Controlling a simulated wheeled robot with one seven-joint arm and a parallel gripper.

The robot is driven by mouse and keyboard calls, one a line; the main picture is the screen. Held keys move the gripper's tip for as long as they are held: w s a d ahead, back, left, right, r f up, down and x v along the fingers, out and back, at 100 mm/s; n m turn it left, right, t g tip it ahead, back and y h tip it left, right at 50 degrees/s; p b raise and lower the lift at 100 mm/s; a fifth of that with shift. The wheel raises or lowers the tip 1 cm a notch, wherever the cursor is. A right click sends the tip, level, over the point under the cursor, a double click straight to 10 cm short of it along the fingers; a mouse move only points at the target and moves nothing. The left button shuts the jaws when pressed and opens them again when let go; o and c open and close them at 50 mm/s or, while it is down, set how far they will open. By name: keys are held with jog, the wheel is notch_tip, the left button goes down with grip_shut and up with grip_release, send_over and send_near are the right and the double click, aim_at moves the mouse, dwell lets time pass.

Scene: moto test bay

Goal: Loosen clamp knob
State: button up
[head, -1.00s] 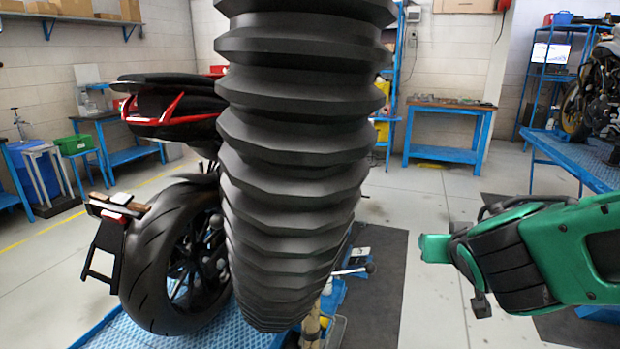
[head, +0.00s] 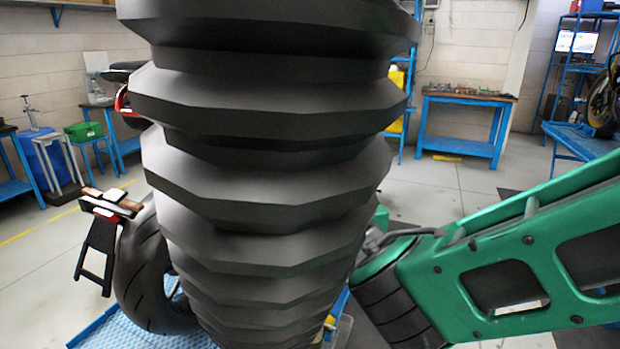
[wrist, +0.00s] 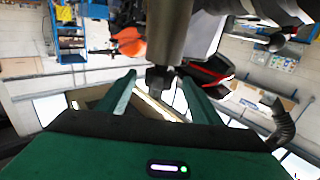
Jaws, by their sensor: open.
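In the wrist view my gripper (wrist: 157,79) is open, with its two green fingers apart. A small dark knob-like part (wrist: 160,80) shows between the fingertips, below the end of a grey cylinder (wrist: 168,30). It may be the clamp knob; I cannot tell for sure, nor whether the fingers touch it. In the head view the gripper and the clamp area are hidden. A motorcycle's rear wheel (head: 140,272) stands on a blue platform (head: 130,337) at the left, most of the motorcycle being covered.
A blue workbench (head: 458,130) with small items stands at the back. Another motorcycle (head: 603,100) is at the far right on a blue stand (head: 585,140). A green box (head: 83,131) sits on a small blue table at the left.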

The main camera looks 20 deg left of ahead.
aim_at(308, 177)
jog(key=x, duration=0.7)
jog(key=c, duration=1.1)
